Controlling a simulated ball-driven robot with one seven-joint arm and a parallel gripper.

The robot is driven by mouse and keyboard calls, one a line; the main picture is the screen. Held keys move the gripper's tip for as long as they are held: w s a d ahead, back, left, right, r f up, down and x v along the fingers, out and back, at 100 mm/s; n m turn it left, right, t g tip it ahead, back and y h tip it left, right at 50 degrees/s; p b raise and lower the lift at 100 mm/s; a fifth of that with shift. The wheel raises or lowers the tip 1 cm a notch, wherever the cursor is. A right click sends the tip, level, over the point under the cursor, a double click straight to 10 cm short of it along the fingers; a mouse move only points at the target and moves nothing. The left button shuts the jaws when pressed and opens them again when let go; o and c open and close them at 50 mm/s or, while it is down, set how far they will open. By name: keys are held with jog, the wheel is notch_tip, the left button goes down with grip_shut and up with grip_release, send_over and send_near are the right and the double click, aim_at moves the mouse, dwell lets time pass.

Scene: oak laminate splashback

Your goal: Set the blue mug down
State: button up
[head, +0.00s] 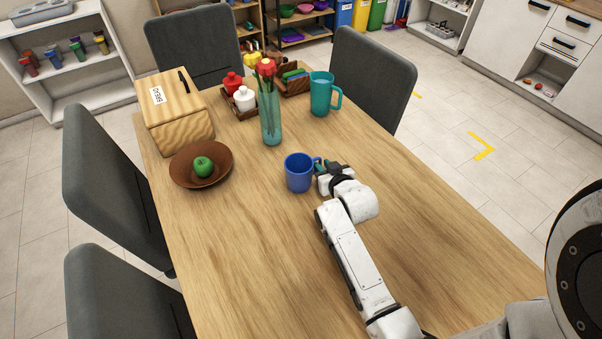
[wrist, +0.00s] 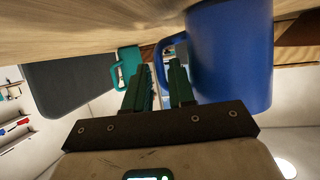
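The blue mug (head: 299,173) stands upright on the wooden table, with its handle on the right side. In the wrist view, which is upside down, the blue mug (wrist: 232,55) fills the right, close to my fingers. My gripper (head: 328,168) is just right of the mug at its handle. In the wrist view the two fingers of my gripper (wrist: 158,72) are apart. The handle's outer curve shows between and beyond the fingertips, with a gap to the left finger. The right finger hides part of the handle.
A teal mug (head: 320,93) stands farther back. A vase with red flowers (head: 271,118), a brown bowl (head: 184,172) with a green apple (head: 203,166), and a bread box (head: 177,112) stand behind and left. The table's front left (head: 235,260) is clear.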

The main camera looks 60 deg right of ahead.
jog(key=shift+w+d+f, duration=0.3)
jog(key=shift+w+d, duration=0.1)
jog(key=shift+w, duration=0.15)
grip_shut()
